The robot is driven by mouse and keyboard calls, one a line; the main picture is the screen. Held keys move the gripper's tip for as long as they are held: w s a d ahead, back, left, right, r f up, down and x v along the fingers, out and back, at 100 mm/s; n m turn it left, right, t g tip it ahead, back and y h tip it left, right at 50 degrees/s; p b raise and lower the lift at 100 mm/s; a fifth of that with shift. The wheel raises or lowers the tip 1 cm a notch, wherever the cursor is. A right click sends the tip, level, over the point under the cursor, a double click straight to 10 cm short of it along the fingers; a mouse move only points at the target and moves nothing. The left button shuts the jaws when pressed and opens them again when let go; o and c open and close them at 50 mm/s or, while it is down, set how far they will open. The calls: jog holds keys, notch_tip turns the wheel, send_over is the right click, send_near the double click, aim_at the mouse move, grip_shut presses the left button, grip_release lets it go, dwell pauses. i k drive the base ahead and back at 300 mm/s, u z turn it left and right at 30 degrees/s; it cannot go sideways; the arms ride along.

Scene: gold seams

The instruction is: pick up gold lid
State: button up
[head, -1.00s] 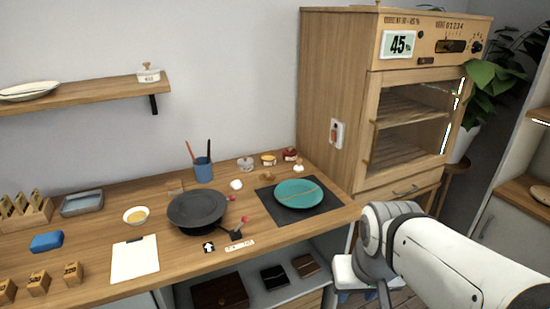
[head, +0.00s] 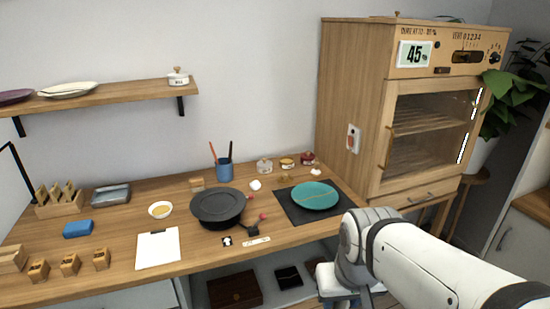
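A small gold-brown piece (head: 287,176), which looks like the gold lid, lies on the wooden bench just in front of a small jar with a yellow-gold band (head: 287,164). It is too small to make out its shape well. My arm comes in from the lower right, with its wrist in front of the bench's right end. The fingers of my gripper do not show. The arm is well apart from the lid.
A grey jar (head: 265,166) and a red jar (head: 307,159) flank the gold one. A teal plate (head: 316,195) on a dark mat (head: 294,210), a dark round pan (head: 218,205) and a blue cup (head: 224,170) stand near. A wooden cabinet (head: 352,95) rises on the right.

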aim_at(284, 180)
jog(key=z, duration=0.05)
jog(key=i, duration=0.95)
jog(key=u, duration=0.05)
